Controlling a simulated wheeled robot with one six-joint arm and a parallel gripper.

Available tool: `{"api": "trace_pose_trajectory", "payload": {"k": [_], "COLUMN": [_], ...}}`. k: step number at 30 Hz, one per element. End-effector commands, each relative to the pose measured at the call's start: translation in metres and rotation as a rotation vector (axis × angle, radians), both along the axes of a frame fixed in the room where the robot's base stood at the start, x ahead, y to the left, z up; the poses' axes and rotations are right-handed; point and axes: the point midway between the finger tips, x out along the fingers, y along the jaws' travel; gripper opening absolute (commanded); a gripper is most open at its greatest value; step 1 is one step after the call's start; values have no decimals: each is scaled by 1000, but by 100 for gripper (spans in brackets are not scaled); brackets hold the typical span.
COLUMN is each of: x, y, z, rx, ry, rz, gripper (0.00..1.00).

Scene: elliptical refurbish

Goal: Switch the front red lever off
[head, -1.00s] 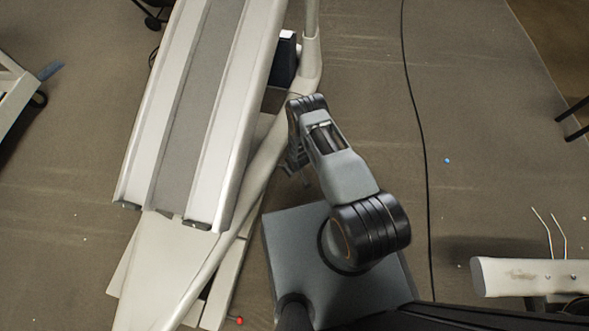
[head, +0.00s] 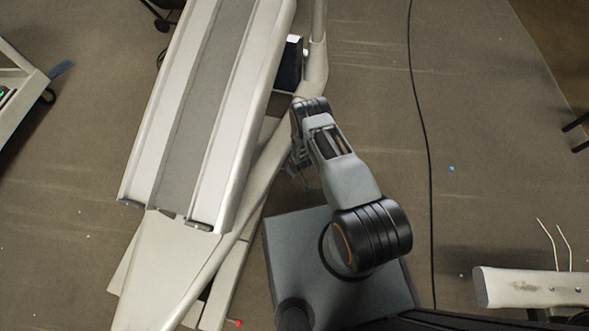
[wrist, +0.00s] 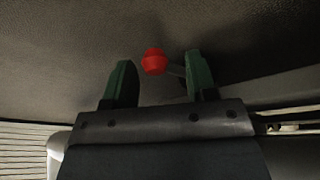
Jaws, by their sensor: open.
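A red round knob (wrist: 153,61) shows in the wrist view between the two green fingers of my gripper (wrist: 161,72). A short grey stem runs from the knob towards the right finger, which hides part of it. The fingers are apart, and I cannot tell whether either one touches the lever. In the head view my gripper (head: 299,163) is low beside the elliptical machine (head: 215,135), mostly hidden by my arm. Another red knob (head: 238,323) shows at the bottom, beside the machine's lower frame. I cannot tell which red lever is the front one.
A dark box (head: 291,65) sits by the machine's post. A black cable (head: 424,150) runs along the floor on the right. A white frame part (head: 525,288) stands at the lower right, and other equipment (head: 22,90) at the left edge. The floor right of my arm is mostly clear.

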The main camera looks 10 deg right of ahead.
Motion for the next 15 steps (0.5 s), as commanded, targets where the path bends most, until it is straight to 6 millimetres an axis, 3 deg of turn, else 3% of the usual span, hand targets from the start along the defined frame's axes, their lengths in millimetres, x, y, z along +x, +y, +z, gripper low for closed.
{"api": "trace_pose_trajectory", "payload": {"k": [5, 15], "x": [-5, -24], "y": [-2, -6], "z": [22, 89], "rx": [0, 0], "ry": [0, -2], "rz": [-1, 1], "gripper": [52, 52]}}
